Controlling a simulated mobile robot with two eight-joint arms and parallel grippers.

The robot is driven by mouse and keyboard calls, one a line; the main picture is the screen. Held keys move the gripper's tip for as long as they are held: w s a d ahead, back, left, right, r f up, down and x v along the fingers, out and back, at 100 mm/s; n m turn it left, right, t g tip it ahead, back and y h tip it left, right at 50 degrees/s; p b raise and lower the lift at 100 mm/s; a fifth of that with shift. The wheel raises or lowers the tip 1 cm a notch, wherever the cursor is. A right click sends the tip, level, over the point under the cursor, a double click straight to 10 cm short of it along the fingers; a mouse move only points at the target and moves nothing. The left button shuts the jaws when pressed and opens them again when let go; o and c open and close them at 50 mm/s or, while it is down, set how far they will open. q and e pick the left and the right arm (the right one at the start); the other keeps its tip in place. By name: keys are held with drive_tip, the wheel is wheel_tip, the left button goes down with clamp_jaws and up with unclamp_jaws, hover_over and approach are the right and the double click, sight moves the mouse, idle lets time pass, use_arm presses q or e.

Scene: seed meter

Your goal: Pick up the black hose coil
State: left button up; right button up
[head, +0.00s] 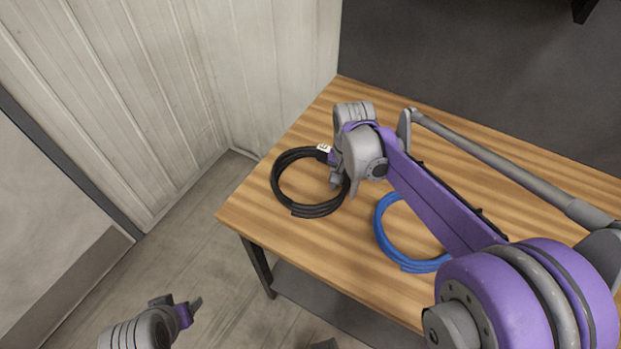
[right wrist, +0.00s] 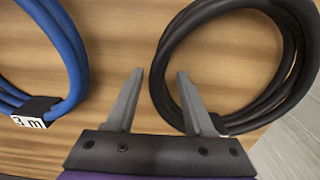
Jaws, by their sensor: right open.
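The black hose coil (head: 283,183) lies flat on the wooden table near its left corner. A white label shows on its upper right part. My right gripper (head: 336,172) is over the coil's right side, and the arm hides that part in the head view. In the right wrist view the black coil (right wrist: 170,52) is at the right. The open right gripper (right wrist: 159,80) has its right finger over or beside the coil's near-left edge and its left finger over bare wood. I cannot tell whether it touches. My left gripper (head: 187,309) is low at the bottom left, away from the table.
A blue hose coil (head: 403,262) lies right of the black one, partly under my right arm; it also shows in the right wrist view (right wrist: 72,60). The wooden table (head: 250,205) ends just left of the black coil. A panelled wall (head: 180,80) stands behind at left.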

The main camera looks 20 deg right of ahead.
drive_tip(key=shift+f, duration=0.2)
clamp_jaws()
drive_tip(key=shift+r, duration=0.15)
idle(0.3)
